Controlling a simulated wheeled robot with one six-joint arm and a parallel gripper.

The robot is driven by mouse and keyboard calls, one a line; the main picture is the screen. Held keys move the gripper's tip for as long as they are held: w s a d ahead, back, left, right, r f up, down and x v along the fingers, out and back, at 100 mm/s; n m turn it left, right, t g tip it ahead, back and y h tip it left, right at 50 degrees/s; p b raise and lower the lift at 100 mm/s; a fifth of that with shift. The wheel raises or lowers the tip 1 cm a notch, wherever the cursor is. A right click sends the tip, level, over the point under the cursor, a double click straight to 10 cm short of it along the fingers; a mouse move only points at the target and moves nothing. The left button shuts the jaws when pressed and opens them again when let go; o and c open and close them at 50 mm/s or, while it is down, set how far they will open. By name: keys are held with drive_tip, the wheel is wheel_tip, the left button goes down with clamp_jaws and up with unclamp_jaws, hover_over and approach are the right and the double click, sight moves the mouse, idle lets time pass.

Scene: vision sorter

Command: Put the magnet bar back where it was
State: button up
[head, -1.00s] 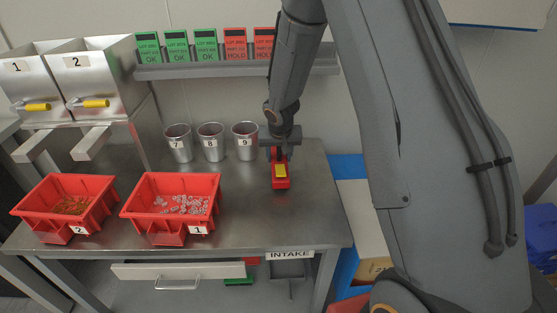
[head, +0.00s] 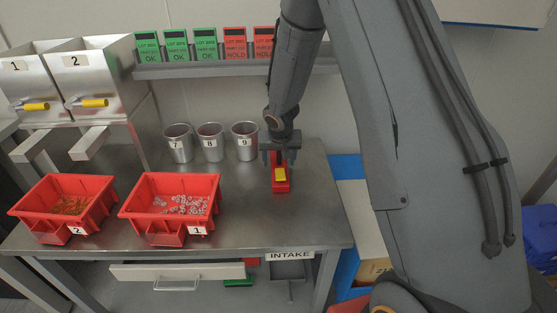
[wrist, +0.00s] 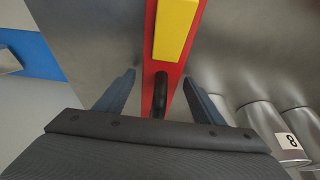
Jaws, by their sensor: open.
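The magnet bar (head: 281,182) is red with a yellow block on top and lies on the steel table at the right, in front of cup 9. In the wrist view the red bar (wrist: 173,79) runs up the middle, with a dark handle at its near end. My gripper (head: 279,158) is above the far end of the bar. In the wrist view my gripper (wrist: 160,82) is open, with one finger on each side of the bar and gaps to both. The fingers do not visibly touch it.
Metal cups 7 (head: 179,142), 8 (head: 211,142) and 9 (head: 245,140) stand left of my gripper. Red bins 2 (head: 62,205) and 1 (head: 170,206) hold small parts. A shelf (head: 220,70) with lot cards is behind. Table (head: 250,205) is bare around the bar.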

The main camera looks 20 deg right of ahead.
drive_tip(key=shift+r, duration=0.1)
drive_tip(key=shift+r, duration=0.3)
drive_tip(key=d+v, duration=0.1)
drive_tip(key=v, duration=0.9)
drive_tip(key=s+r+n+g, duration=0.2)
drive_tip(key=s+g, duration=0.1)
drive_tip(key=s, duration=2.3)
drive_tip(key=shift+s+a+r+y+b, duration=0.2)
drive_tip(key=shift+a+r+y+b, duration=0.1)
drive_tip(key=shift+r+y+b, duration=0.1)
